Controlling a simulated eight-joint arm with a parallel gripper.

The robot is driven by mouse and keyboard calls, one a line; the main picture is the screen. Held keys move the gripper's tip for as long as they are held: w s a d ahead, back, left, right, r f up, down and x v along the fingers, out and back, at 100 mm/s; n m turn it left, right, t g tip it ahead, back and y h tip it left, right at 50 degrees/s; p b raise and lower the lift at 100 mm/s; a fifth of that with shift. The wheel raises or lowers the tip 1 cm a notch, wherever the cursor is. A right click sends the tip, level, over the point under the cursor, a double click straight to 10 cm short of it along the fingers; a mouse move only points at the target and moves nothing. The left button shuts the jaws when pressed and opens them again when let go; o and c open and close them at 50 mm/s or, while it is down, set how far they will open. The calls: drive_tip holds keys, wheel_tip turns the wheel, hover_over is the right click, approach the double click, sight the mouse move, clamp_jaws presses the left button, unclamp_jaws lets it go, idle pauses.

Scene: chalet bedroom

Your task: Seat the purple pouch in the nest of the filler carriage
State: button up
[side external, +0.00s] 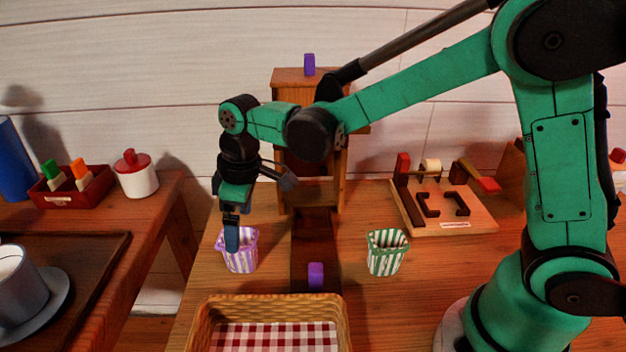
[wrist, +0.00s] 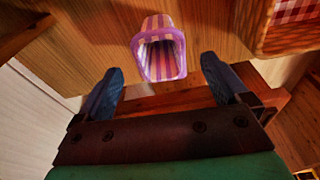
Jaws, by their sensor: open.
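The purple pouch (side external: 241,258), striped purple and white with an open top, stands upright on the wooden table left of the filler's dark track. In the wrist view the pouch (wrist: 158,52) shows its open mouth, just beyond the fingertips. My gripper (side external: 232,240) is open and points down at the pouch's near-left rim in the side view; whether it touches cannot be told. In the wrist view my gripper (wrist: 163,85) has empty space between its fingers. The wooden filler tower (side external: 337,165) has a dark track (side external: 315,240) running forward. I cannot make out the carriage's nest clearly.
A green striped pouch (side external: 387,254) stands right of the track. Purple blocks mark the tower top (side external: 309,64) and track front (side external: 316,276). A wicker basket (side external: 205,325) is in front. A wooden tool board (side external: 450,222) lies at right.

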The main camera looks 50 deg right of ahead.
sight(241, 251)
drive_tip(key=shift+w+a+f, duration=0.15)
drive_tip(key=shift+f, duration=1.2)
drive_tip(key=shift+w+a+f, duration=0.1)
drive_tip(key=shift+w+f, duration=0.05)
drive_tip(key=shift+f, duration=1.2)
drive_tip(key=c, duration=1.3)
